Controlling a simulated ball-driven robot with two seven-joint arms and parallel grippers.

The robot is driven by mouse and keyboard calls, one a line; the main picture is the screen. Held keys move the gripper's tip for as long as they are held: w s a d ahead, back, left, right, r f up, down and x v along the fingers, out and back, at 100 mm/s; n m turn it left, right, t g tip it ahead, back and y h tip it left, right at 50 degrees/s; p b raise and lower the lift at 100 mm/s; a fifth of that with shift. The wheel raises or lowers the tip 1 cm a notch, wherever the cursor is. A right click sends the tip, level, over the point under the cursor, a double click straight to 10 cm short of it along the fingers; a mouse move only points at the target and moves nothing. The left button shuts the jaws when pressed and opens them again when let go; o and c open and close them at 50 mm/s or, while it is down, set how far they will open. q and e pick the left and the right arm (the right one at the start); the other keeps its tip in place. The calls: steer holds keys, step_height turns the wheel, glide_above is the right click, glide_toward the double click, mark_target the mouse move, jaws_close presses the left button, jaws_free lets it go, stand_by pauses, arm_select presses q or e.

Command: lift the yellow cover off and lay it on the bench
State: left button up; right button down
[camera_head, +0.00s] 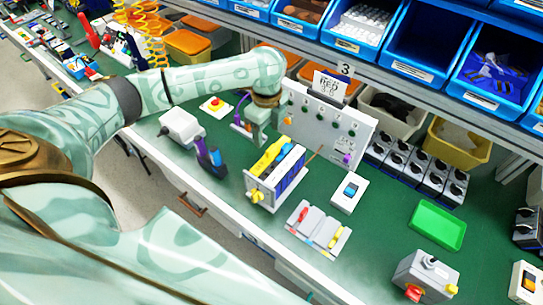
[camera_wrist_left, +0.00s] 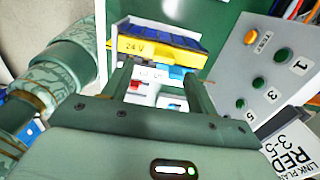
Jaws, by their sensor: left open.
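The yellow cover (camera_head: 268,158) lies along the top of a white and blue block (camera_head: 290,178) on the green bench. In the left wrist view the yellow cover (camera_wrist_left: 142,48) reads "24 V" and sits beside the blue part, beyond my fingertips. My left gripper (camera_head: 258,138) hangs fingers down, behind the block in the head view and apart from the cover. In the left wrist view its two fingers (camera_wrist_left: 158,82) are spread with nothing held between them. My right gripper does not show.
A grey panel with buttons (camera_head: 328,118) stands close behind the block. A blue and dark tool (camera_head: 211,158) stands to the left. A grey tray with switches (camera_head: 318,230) lies in front. Green bench (camera_head: 385,215) is bare to the right, near a green tray (camera_head: 438,225).

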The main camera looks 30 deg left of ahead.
mark_target(270, 148)
arm_select(q)
steer(key=shift+f, duration=0.8)
steer(key=f+b, duration=0.2)
steer(key=f, duration=0.3)
steer(key=shift+w+d+f+b, duration=0.15)
steer(key=shift+w+b, duration=0.25)
steer(key=c, duration=1.1)
